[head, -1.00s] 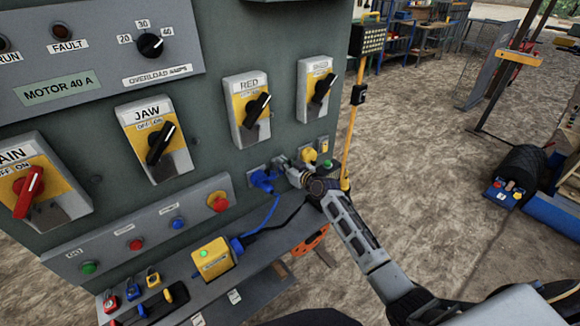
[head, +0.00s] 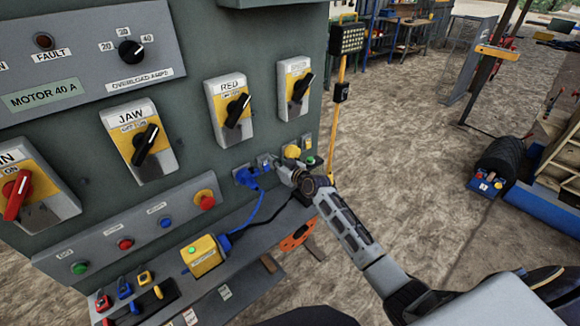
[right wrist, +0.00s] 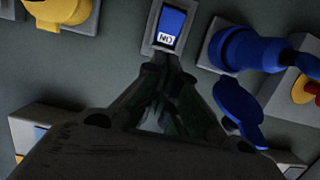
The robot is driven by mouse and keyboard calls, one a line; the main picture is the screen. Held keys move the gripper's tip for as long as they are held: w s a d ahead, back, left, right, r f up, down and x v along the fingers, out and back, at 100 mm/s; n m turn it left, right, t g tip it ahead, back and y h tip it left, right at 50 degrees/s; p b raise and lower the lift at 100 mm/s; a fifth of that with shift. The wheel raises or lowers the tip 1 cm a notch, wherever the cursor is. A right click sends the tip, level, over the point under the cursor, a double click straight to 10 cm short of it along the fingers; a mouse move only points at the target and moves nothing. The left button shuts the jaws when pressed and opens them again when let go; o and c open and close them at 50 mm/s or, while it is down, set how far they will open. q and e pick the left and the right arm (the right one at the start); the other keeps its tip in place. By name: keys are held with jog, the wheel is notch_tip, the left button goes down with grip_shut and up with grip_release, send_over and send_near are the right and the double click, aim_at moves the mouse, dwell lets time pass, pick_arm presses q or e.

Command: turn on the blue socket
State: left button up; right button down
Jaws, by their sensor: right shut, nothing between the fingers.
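The blue socket (head: 246,177) is low on the green panel with a blue plug in it. It also shows in the right wrist view (right wrist: 240,48), its blue flap (right wrist: 238,105) hanging open. Left of it there, a blue rocker switch (right wrist: 172,24) in a grey frame carries a white label reading ON, upside down in that view. My right gripper (right wrist: 165,62) is shut and empty, its tips at the lower edge of the switch frame; I cannot tell whether they touch. In the head view the right gripper (head: 281,172) is beside the socket. My left gripper is out of view.
A yellow socket (head: 291,151) sits right of the gripper. A blue cable runs to a yellow box (head: 204,255) on the shelf (head: 240,270). Rotary switches, including JAW (head: 140,140) and RED (head: 234,111), are above.

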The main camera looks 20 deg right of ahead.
jog(key=r+v, duration=0.2)
jog(key=v, duration=0.6)
jog(key=shift+b, duration=0.3)
dwell(0.3)
jog(key=shift+s+r, duration=0.1)
jog(key=shift+s, duration=0.05)
dwell(0.4)
